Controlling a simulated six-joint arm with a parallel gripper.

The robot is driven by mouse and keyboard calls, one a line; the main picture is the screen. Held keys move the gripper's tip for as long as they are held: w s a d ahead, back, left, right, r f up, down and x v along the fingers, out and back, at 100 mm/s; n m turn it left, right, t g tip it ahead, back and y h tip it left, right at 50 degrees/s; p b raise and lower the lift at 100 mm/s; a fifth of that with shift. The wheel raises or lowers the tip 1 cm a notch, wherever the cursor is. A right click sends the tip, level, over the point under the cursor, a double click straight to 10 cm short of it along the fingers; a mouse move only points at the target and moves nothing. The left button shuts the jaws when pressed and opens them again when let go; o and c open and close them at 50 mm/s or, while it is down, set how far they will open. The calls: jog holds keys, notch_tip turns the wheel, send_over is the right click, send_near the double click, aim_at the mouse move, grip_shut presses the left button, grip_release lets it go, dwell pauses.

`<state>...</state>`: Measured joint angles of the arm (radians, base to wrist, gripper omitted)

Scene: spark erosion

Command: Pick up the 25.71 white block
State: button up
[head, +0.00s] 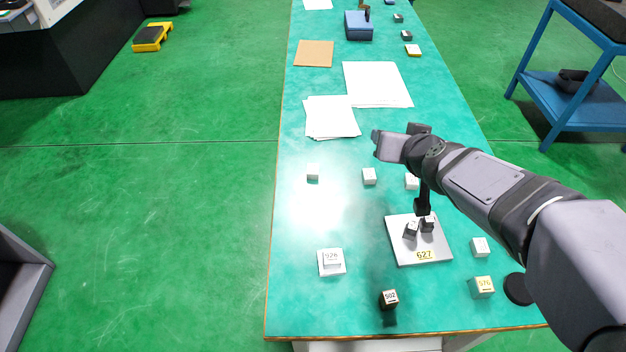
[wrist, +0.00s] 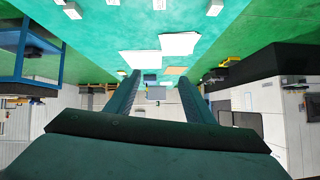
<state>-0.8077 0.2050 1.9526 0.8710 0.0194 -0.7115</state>
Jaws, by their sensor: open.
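Several small white blocks lie apart on the green table: a left one (head: 313,172), a middle one (head: 369,177), a right one (head: 412,182) partly behind my arm, and one (head: 480,247) near the right edge. I can read no 25.71 mark on any. A white block (head: 331,258) at front left is marked with what looks like 928. My gripper (wrist: 160,80) is open and empty, its two dark fingers apart and pointing level along the table, above it. Three white blocks, at left (wrist: 73,10), middle (wrist: 159,4) and right (wrist: 214,7), show along the wrist view's top.
A grey plate (head: 402,253) marked 627 carries small grey blocks and a dark upright piece. A dark block (head: 389,299) marked 502 and a greenish block (head: 482,287) marked 576 stand at the front. Paper sheets (head: 376,84) lie farther back. The table's left side is mostly clear.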

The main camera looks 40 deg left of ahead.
aim_at(313, 172)
jog(key=s+a+f+t+b, duration=0.15)
jog(key=s+a, duration=0.25)
jog(key=a, duration=0.4)
jog(key=s+a+f+t+b, duration=0.1)
jog(key=s+a+b, duration=0.1)
jog(key=s+a, duration=0.45)
jog(key=shift+n+y, duration=0.4)
jog(key=f, duration=0.6)
jog(key=w+f, duration=0.1)
jog(key=f, duration=0.5)
jog(key=a+f, duration=0.1)
jog(key=f, duration=0.5)
jog(key=shift+w+a+f, duration=0.1)
jog(key=shift+w+f, duration=0.1)
jog(key=shift+w, duration=0.15)
jog(key=shift+p+x, duration=0.7)
jog(key=shift+x, duration=2.95)
jog(key=shift+w+f, duration=0.1)
grip_shut()
